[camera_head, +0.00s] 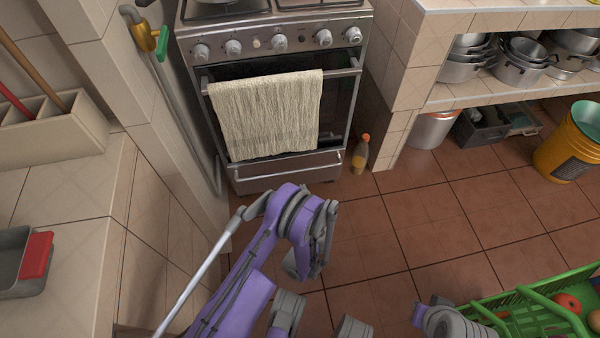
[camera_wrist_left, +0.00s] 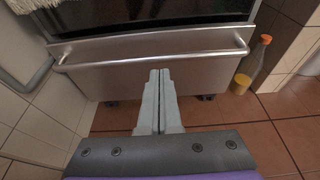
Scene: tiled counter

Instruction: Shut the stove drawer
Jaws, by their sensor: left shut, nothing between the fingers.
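The stove drawer (camera_head: 285,176) is the metal panel at the bottom of the stove, below the oven door. Its bar handle (camera_wrist_left: 150,58) runs across its front in the left wrist view. I cannot tell clearly how far the drawer stands out. Contact cannot be made out. In the head view, my purple left arm is in front of the stove and its fingers are hidden. My right gripper is not visible.
A towel (camera_head: 266,115) hangs on the oven door's handle. A bottle (camera_head: 360,156) stands on the floor right of the stove. A green crate (camera_head: 540,308) is at lower right, a yellow bucket (camera_head: 570,145) at far right. Tiled floor before the stove is mostly clear.

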